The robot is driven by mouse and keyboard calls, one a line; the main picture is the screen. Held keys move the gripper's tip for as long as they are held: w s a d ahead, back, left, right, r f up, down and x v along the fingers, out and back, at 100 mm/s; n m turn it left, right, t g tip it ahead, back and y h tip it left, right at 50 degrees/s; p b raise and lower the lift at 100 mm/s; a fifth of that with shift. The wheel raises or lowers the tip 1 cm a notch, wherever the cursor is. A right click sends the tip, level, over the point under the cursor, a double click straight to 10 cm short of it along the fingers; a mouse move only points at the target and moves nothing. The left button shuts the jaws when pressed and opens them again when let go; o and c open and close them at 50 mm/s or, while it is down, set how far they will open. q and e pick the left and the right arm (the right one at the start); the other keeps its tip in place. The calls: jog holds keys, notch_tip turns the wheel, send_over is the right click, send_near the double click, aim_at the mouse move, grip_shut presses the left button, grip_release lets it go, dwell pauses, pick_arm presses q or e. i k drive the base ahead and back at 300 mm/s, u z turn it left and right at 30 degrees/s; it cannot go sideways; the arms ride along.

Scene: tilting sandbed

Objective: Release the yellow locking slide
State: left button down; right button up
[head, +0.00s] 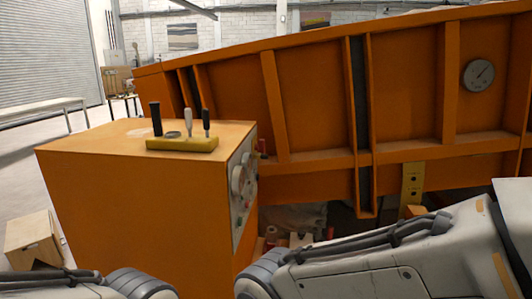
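A yellow upright plate (412,183) with dark holes is on the lower side of the orange tilting sandbed (310,100), right of centre; it looks like the locking slide, but I cannot be sure. A yellow base bar (182,145) lies on top of the orange control cabinet (130,200) and carries several levers with black and pale handles. My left arm shows only at the bottom left edge, and my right arm crosses the lower right. Neither gripper is in view.
The cabinet's right face has a grey panel (243,190) with gauges and buttons. A round gauge (478,75) is on the sandbed's right side. A wooden box (32,240) stands on the floor at left, and a bench (40,108) is behind it. Floor at far left is mostly clear.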

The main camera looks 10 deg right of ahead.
aim_at(255, 155)
jog(key=z, duration=0.3)
jog(key=i, duration=0.65)
jog(key=z, duration=0.95)
jog(key=i, duration=0.4)
jog(key=z, duration=0.4)
